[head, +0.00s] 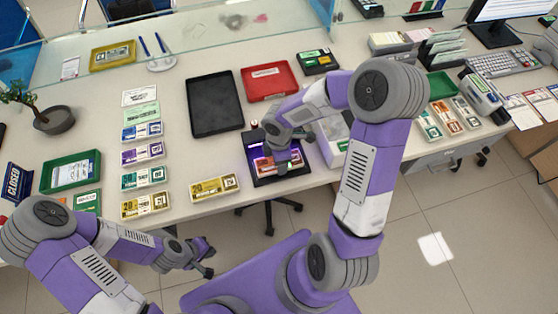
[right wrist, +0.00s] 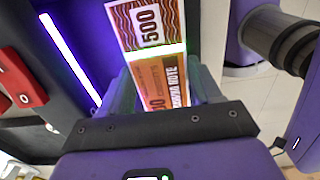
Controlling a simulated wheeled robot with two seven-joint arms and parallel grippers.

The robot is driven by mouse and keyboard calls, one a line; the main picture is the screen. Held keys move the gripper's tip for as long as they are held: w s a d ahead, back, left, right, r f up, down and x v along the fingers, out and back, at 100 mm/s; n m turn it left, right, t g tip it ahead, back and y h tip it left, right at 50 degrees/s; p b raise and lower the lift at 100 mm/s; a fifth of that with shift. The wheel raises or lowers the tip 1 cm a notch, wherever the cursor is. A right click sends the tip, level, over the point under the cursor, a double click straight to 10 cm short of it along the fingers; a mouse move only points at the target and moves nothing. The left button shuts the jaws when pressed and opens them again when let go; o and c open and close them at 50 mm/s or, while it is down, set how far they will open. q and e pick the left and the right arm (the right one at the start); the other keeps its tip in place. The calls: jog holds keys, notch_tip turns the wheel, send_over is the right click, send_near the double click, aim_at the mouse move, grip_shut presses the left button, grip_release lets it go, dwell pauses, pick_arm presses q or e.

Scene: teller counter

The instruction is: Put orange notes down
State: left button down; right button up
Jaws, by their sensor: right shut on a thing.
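The orange notes (right wrist: 150,35), marked 500, show between the fingers of my right gripper (right wrist: 163,88) in the right wrist view. That gripper is shut on them. In the head view my right gripper (head: 284,152) is low over a black device (head: 290,178) with a purple light. The orange notes (head: 263,167) show there at the device, partly hidden by the gripper. I cannot tell whether they touch its surface. My left gripper (head: 206,258) is open and empty, in front of the counter's near edge.
An empty black tray (head: 216,105) and a red tray (head: 268,98) lie behind the device. Several bundled note stacks, such as a yellow one (head: 214,188), lie to the left. More note stacks (head: 446,117) lie to the right. A green tray (head: 71,155) is at far left.

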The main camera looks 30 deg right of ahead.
jog(key=shift+f, duration=0.1)
jog(key=shift+f, duration=0.15)
jog(key=o, duration=1.1)
jog(key=shift+r, duration=0.2)
notch_tip(320, 180, up, 12)
jog(key=p, duration=0.4)
